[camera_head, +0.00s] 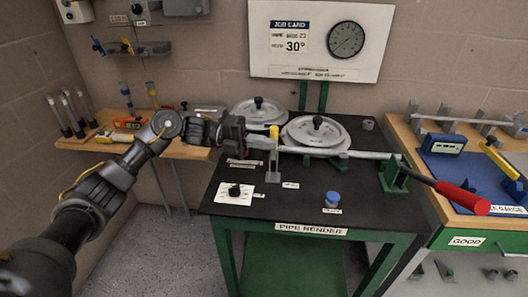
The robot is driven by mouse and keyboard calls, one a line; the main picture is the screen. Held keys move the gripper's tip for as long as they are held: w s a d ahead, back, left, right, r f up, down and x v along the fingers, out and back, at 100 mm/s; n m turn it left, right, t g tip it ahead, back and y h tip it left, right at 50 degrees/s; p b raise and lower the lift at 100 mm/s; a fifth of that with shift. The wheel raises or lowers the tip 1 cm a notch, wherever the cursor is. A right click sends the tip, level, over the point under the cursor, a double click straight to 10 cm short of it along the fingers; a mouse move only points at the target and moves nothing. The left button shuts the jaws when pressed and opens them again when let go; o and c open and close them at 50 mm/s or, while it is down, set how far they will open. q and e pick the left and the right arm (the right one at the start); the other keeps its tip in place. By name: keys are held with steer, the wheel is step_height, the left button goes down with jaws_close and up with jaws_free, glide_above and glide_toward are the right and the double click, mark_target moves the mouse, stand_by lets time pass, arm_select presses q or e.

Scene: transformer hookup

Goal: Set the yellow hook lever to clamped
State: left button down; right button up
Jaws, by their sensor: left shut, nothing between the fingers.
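The yellow hook lever (274,132) stands upright on a small grey post near the back left of the pipe bender's black table top (290,228). My left gripper (240,134) comes in from the left and is shut and empty. Its fingers are just left of the lever; I cannot tell whether they touch it. A grey pipe or bar (320,151) runs right from beside the hook. My right gripper is not in view.
Two round grey dies, one (316,133) beside the hook, sit behind it. A long red handle (460,197) juts out to the right. A black dial (235,190) and a blue knob (333,198) are in front. A wooden bench (437,127) stands right.

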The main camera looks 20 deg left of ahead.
arm_select(q)
steer(key=shift+w+r+n, duration=0.2)
steer(key=shift+w+n, duration=0.4)
steer(key=shift+n, duration=0.3)
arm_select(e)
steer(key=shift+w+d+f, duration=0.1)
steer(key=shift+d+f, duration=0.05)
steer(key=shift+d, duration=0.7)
arm_select(q)
steer(key=shift+a, duration=0.1)
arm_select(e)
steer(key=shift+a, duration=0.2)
